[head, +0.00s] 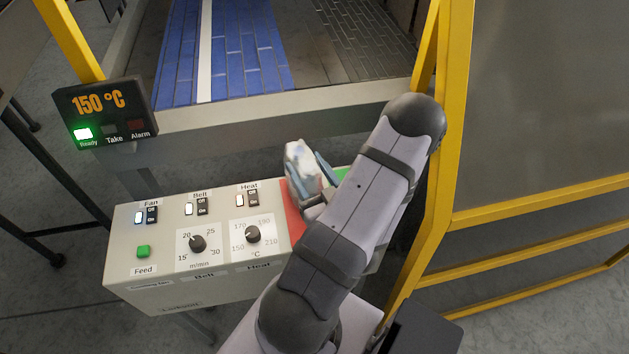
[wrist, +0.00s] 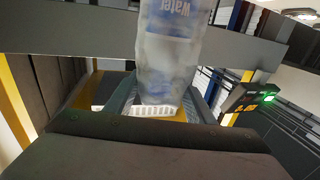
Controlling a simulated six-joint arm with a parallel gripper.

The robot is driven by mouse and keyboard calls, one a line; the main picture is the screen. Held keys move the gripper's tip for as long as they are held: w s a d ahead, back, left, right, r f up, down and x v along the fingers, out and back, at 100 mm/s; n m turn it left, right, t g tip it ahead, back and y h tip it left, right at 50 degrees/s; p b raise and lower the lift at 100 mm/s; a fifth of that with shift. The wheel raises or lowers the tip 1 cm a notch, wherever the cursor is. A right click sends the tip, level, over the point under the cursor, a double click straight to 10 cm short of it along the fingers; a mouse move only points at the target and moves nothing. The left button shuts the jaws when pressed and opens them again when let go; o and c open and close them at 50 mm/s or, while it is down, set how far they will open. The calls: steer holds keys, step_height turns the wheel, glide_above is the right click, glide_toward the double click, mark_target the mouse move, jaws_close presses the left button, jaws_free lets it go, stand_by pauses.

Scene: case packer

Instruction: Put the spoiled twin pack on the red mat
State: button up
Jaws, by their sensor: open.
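The twin pack (head: 301,160) is a cloudy, clear-wrapped pack with a blue and white label. In the wrist view the pack (wrist: 168,65) shows large, its "Water" label upside down. My gripper (head: 307,172) is open around the lower part of the pack, with one finger on either side. In the wrist view the fingers of my gripper (wrist: 160,100) flank its near end. The red mat (head: 293,218) shows as a strip at the panel's right end, just below the pack. My arm covers much of it. Whether the pack touches the mat is hidden.
The control box (head: 170,290) with switches and dials is left of the mat. A display (head: 104,112) reads 150 °C with "Ready" lit. A blue conveyor (head: 240,60) lies behind a grey rail; a yellow-framed guard (head: 447,190) stands at right.

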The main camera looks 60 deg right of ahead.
steer(key=p+v, duration=0.1)
steer(key=v, duration=0.2)
steer(key=shift+r, duration=0.1)
steer(key=shift+p+v, duration=0.35)
steer(key=shift+v, duration=0.65)
